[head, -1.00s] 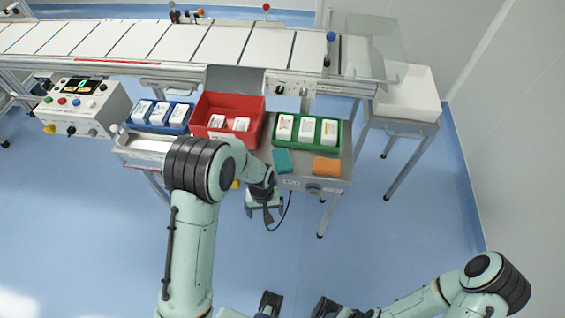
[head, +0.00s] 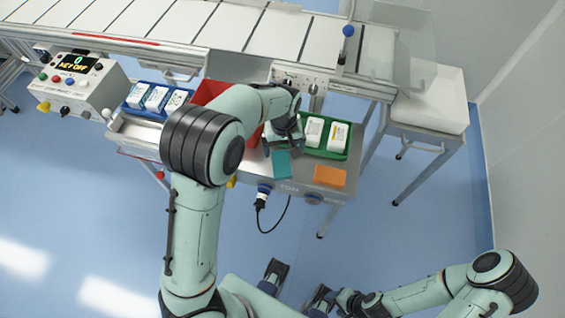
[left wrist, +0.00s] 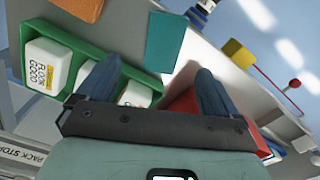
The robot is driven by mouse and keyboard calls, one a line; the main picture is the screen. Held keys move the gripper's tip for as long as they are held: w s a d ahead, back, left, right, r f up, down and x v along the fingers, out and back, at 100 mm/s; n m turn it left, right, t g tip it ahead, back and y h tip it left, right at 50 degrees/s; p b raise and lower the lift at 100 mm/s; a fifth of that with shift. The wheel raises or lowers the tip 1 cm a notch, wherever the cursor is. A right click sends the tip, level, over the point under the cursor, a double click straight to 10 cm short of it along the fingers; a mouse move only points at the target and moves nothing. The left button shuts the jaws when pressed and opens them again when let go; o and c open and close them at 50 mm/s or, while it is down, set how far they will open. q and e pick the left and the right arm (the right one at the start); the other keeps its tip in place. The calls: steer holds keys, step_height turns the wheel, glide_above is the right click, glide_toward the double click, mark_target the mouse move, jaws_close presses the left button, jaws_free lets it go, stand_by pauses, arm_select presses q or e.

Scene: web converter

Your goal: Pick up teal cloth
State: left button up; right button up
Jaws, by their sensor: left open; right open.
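The teal cloth (head: 281,165) lies flat on the front of the metal bench, just before the green tray. In the left wrist view the teal cloth (left wrist: 164,42) shows beyond the fingers, near the top middle. My left gripper (head: 284,150) is over the bench at the cloth's back edge. It is open and empty, with its two fingers (left wrist: 152,75) wide apart in the left wrist view. The cloth is not between them. My right gripper (head: 297,286) is open and empty at the bottom of the head view, well away from the bench.
The green tray (head: 326,154) with white packs stands behind, partly hidden by my left gripper. A red bin (head: 208,90) and a blue tray (head: 130,101) are further left. A plug with a cable (head: 263,192) hangs from the bench front.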

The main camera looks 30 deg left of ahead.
mark_target(281, 163)
arm_select(q)
step_height(281, 163, down, 4)
steer(key=shift+w+r, duration=0.1)
steer(key=shift+r, duration=0.05)
steer(key=shift+s+a+f+b, duration=0.1)
steer(key=shift+a+f+b, duration=0.2)
steer(key=shift+f, duration=1.05)
steer(key=shift+s+a+f+b, duration=0.1)
steer(key=shift+f+b, duration=0.25)
steer(key=shift+f, duration=0.95)
steer(key=c, duration=1.2)
steer(key=shift+r, duration=0.15)
step_height(281, 163, up, 20)
steer(key=p, duration=0.3)
